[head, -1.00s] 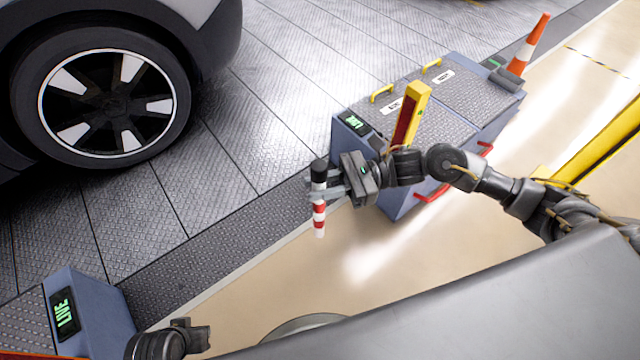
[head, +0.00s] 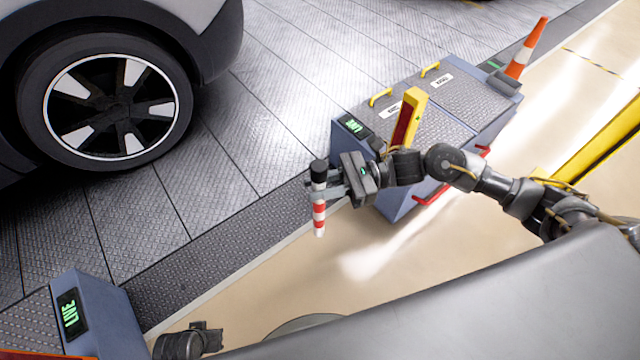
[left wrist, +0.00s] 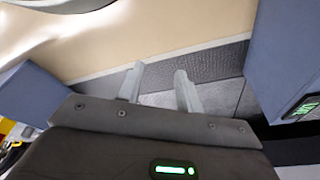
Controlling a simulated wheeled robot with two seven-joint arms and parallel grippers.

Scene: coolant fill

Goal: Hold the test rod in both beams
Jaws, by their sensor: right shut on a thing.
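The test rod (head: 319,213) has a black upper end and red and white bands below. It hangs nearly upright in my right gripper (head: 335,184), which is shut on its upper part, above the pale floor beside the right cabinet. A yellow post with a dark red face (head: 409,118) stands on that cabinet. No beam itself shows. My left gripper (head: 213,338) is low in the head view, right of the left cabinet. In the left wrist view its two fingers (left wrist: 160,84) stand apart with nothing between them.
The right blue cabinet (head: 400,205) and left blue cabinet (head: 108,318) carry lit green displays reading LIVE. A car wheel (head: 120,106) stands on the metal floor plates. An orange and white cone (head: 525,52) and a yellow rail (head: 600,145) are at right.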

